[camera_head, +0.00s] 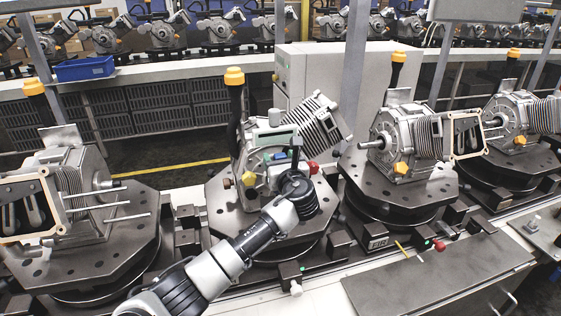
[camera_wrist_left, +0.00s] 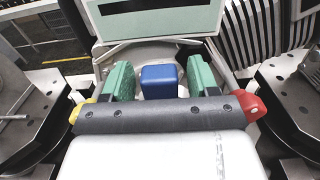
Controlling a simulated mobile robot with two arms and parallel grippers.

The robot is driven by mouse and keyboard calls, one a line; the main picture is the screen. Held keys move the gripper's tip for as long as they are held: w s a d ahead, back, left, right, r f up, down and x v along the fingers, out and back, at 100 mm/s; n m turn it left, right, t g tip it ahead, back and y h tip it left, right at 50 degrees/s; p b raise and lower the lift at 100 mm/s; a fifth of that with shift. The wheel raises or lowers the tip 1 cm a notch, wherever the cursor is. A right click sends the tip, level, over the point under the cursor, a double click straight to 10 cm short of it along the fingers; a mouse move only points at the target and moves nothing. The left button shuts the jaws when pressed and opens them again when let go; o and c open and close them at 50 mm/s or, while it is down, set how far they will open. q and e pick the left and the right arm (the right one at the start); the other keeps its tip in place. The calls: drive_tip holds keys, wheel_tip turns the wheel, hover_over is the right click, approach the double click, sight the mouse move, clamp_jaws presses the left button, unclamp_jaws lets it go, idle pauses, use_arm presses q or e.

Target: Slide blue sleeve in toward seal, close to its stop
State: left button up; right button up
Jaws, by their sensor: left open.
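The blue sleeve (camera_wrist_left: 160,82) shows in the left wrist view as a small block in front of a metal housing. My left gripper (camera_wrist_left: 161,78) is open, with one green fingertip on each side of the sleeve. A gap shows between the sleeve and each fingertip. In the head view my left gripper (camera_head: 281,157) is at the front of the engine unit (camera_head: 272,132) on the middle fixture plate (camera_head: 226,205). My wrist hides part of that unit there. I cannot make out the seal or the stop. My right gripper is not in view.
An orange-topped black post (camera_head: 235,105) stands close left of the middle unit. Other engine units stand on plates to the left (camera_head: 75,185) and right (camera_head: 410,140). A grey cabinet (camera_head: 335,75) is behind. A blue tray (camera_head: 85,69) lies on the back conveyor.

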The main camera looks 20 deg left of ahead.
use_arm(q)
drive_tip(key=b+v, duration=0.1)
drive_tip(key=v, duration=0.9)
drive_tip(key=shift+s+d+b, duration=0.25)
drive_tip(key=shift+s+b, duration=0.05)
drive_tip(key=shift+b, duration=0.1)
drive_tip(key=shift+f, duration=0.1)
